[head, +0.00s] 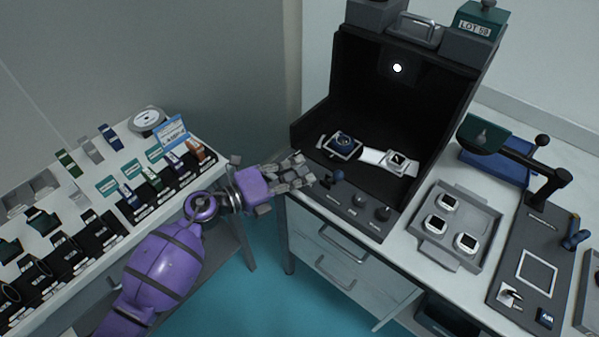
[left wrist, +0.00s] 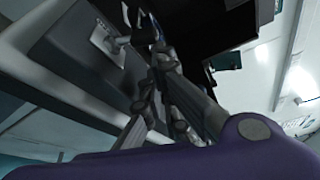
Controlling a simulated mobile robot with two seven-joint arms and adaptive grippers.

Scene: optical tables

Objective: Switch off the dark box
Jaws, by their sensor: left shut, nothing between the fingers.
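The dark box (head: 345,85) is a black open-fronted cabinet on the workbench, with a white round light glowing on its inner back wall. Its front control strip (head: 330,196) carries a blue-grey toggle switch (head: 337,176) at the left and two dark knobs (head: 383,213) to the right. My left gripper (head: 308,172) is shut and empty, just left of the toggle. In the left wrist view a small metal plate with a lever (left wrist: 112,42) shows on the grey panel, close to the gripper fingers (left wrist: 158,75). I cannot tell whether they touch it. My right gripper is out of view.
Inside the box lie a watch on a dark stand (head: 340,147) and a white-strapped watch (head: 390,160). A grey tray (head: 455,255) with watches stands to the right. A display table (head: 95,220) with straps is at the left. Drawers (head: 335,262) are below.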

